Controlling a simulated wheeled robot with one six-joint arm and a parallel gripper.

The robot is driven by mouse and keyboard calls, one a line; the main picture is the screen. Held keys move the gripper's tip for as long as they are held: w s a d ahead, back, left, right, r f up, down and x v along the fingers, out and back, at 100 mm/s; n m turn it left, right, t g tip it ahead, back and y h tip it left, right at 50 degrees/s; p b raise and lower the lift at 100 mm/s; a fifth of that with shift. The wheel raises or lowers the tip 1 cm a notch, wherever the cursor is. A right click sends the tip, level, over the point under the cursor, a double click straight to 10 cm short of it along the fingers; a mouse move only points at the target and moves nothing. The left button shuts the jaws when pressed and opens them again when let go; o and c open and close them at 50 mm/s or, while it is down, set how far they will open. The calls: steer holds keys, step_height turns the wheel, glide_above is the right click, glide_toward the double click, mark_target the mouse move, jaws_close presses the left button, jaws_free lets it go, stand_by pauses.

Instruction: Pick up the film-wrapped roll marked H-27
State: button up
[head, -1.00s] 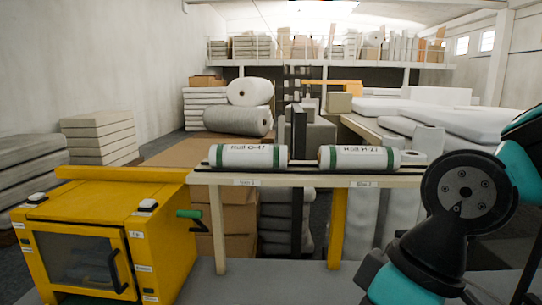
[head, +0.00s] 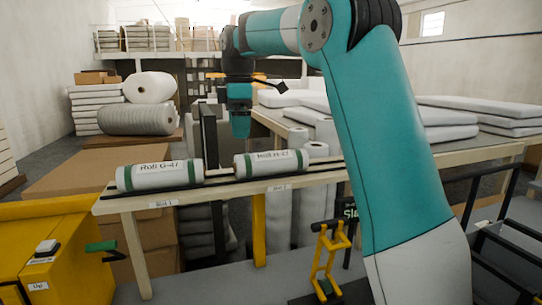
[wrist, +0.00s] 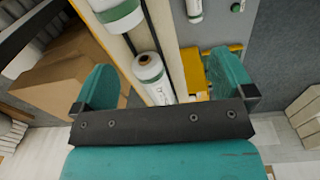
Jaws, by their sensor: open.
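The film-wrapped roll marked H-27 (head: 271,163) is white with green bands near its ends. It lies on a narrow wooden rack (head: 128,204), on the right side in the head view. A similar roll marked G-47 (head: 160,175) lies to its left. My gripper (head: 240,124) is open and empty, above the rack near the H-27 roll in the head view. In the wrist view the teal fingers of my gripper (wrist: 163,82) stand wide apart. One roll end (wrist: 149,68) shows between them, and part of another roll (wrist: 117,12) is at the top. I cannot tell which is which there.
A yellow machine (head: 40,235) stands at the lower left. Cardboard boxes (head: 75,180) are behind the rack. Upright white rolls (head: 310,170) stand behind its right part. A yellow frame (head: 328,255) is at the right front. A long table (head: 480,163) with white slabs is behind.

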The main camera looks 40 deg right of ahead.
step_height(320, 180, up, 4)
steer(key=n+p, duration=0.1)
glide_above(269, 159)
steer(key=w, duration=0.1)
steer(key=f, duration=0.8)
steer(key=d+f+p, duration=0.1)
steer(key=f, duration=0.2)
steer(key=shift+w+f, duration=0.2)
steer(key=shift+f, duration=0.2)
steer(key=f+p, duration=0.1)
steer(key=f, duration=0.1)
steer(key=d+f+p, duration=0.1)
steer(key=f+p, duration=0.1)
steer(key=shift+w+f, duration=0.2)
steer(key=shift+f, duration=0.6)
steer(key=c, duration=1.1)
